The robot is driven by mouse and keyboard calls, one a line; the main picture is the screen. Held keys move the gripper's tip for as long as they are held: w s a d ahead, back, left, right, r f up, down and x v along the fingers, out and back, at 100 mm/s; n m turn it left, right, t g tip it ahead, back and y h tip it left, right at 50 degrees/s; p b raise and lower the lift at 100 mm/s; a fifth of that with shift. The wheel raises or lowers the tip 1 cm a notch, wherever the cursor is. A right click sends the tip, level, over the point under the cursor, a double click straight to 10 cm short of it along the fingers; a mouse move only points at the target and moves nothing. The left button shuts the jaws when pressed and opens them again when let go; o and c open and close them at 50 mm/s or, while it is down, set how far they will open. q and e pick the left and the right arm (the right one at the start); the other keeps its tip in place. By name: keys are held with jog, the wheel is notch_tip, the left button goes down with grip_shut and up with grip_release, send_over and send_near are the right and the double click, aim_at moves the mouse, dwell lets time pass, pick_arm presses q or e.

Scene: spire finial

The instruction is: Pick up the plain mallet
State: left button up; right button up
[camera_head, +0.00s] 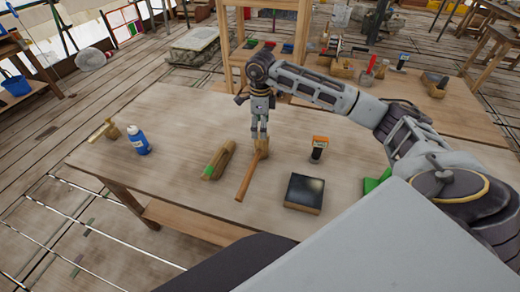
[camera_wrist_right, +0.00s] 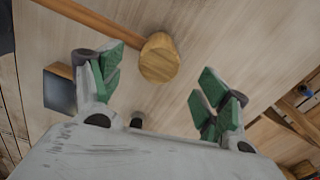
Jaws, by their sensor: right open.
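The plain mallet lies on the wooden workbench (camera_head: 180,120), its orange-brown handle (camera_head: 247,180) pointing toward me. Its wooden head is partly hidden by my right gripper (camera_head: 260,138) in the head view. In the right wrist view the mallet's round wooden head (camera_wrist_right: 159,60) shows between and beyond the green-padded fingers of my right gripper (camera_wrist_right: 160,78). The handle runs off to the upper left there. The fingers are apart and neither visibly touches the head. My left gripper is in neither view.
A wooden piece with a green mark (camera_head: 218,160) lies just left of the mallet. A black-topped block (camera_head: 304,194) and a small dark jar (camera_head: 319,148) stand to the right. A blue bottle (camera_head: 138,141) and a small wooden object (camera_head: 105,130) are farther left.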

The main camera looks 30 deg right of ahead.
aim_at(261, 147)
jog(key=shift+f, duration=0.4)
jog(key=shift+f+p, duration=0.3)
jog(key=shift+f, duration=0.5)
notch_tip(261, 147, down, 3)
jog(key=shift+d+r, duration=0.1)
jog(key=shift+r, duration=0.1)
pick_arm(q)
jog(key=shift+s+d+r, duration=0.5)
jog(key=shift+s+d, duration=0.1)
pick_arm(e)
jog(key=shift+f, duration=0.45)
jog(key=shift+r, duration=0.1)
jog(key=c, duration=1.2)
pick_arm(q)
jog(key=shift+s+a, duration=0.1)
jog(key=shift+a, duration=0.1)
